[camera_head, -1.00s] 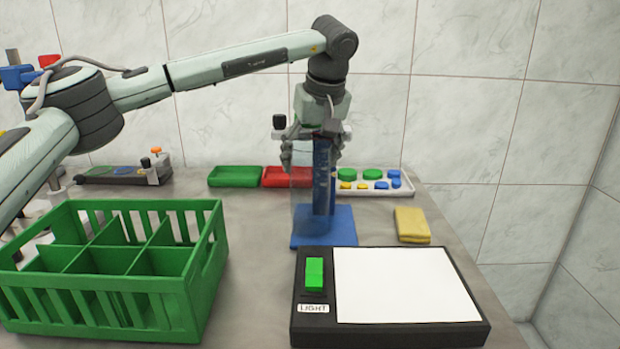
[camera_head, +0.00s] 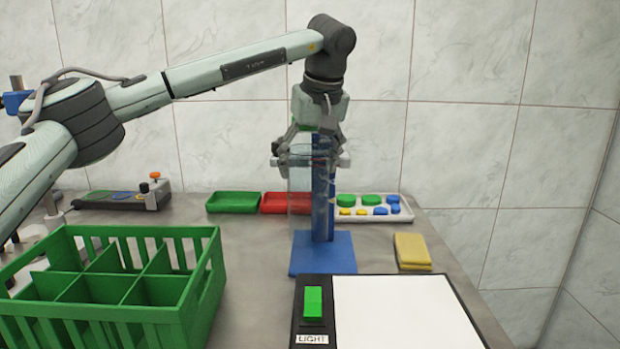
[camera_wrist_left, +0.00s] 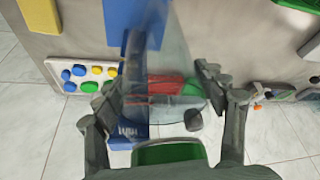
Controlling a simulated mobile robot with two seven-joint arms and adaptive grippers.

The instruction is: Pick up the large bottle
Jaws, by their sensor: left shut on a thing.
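My right gripper is not in view.
A green divided crate (camera_head: 200,290) stands at front left, a light pad (camera_head: 395,310) at front right. Behind lie a green tray (camera_head: 233,203), a red tray (camera_head: 287,203) and a white tray of caps (camera_head: 372,208). A yellow cloth (camera_head: 412,251) lies right.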

